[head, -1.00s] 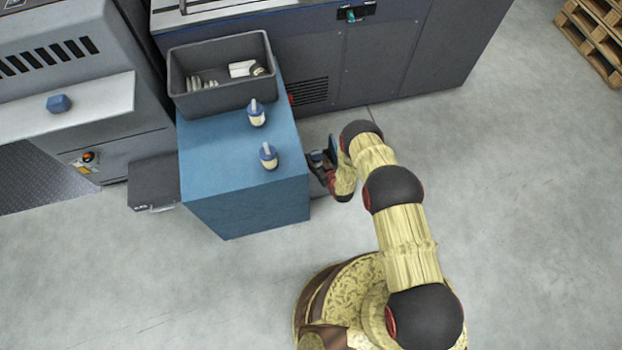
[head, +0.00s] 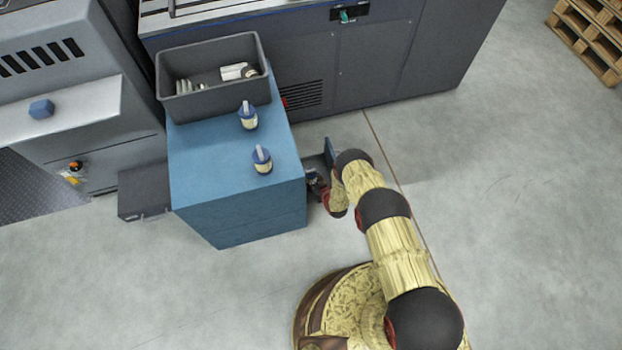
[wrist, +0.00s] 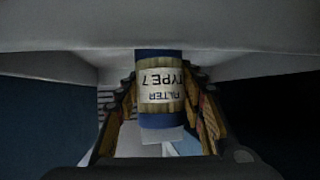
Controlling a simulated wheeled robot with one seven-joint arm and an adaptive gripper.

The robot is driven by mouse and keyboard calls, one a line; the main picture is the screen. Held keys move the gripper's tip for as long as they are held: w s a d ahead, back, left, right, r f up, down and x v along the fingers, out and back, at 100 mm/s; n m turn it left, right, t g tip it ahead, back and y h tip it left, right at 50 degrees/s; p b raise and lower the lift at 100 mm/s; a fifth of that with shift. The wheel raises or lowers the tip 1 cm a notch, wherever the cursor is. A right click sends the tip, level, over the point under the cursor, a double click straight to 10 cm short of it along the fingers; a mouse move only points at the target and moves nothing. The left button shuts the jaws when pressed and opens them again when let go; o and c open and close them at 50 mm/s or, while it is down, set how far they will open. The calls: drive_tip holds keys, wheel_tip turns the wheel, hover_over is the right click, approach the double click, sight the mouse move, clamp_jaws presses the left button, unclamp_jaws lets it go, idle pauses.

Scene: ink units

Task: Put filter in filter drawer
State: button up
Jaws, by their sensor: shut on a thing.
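In the wrist view, my gripper (wrist: 163,112) is shut on a filter (wrist: 160,88), a cylinder with dark blue ends and a pale label reading "FILTER TYPE 7" upside down. In the head view, my gripper (head: 316,182) is low beside the right side of the blue cabinet (head: 225,190). A dark open drawer with an upright blue front (head: 329,152) sticks out there, right by the gripper. My wrist partly hides it, and I cannot tell whether the filter is inside it. Two blue-and-cream bottle-like items with white tops (head: 248,119) (head: 262,163) stand on the cabinet.
A grey bin (head: 172,103) with pale items stands on the cabinet's back part. A dark box-like drawer (head: 143,190) projects on the cabinet's left. Grey machines stand behind and left. A wooden pallet (head: 588,38) lies far right. The floor on the right is clear.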

drive_tip(key=o, duration=1.2)
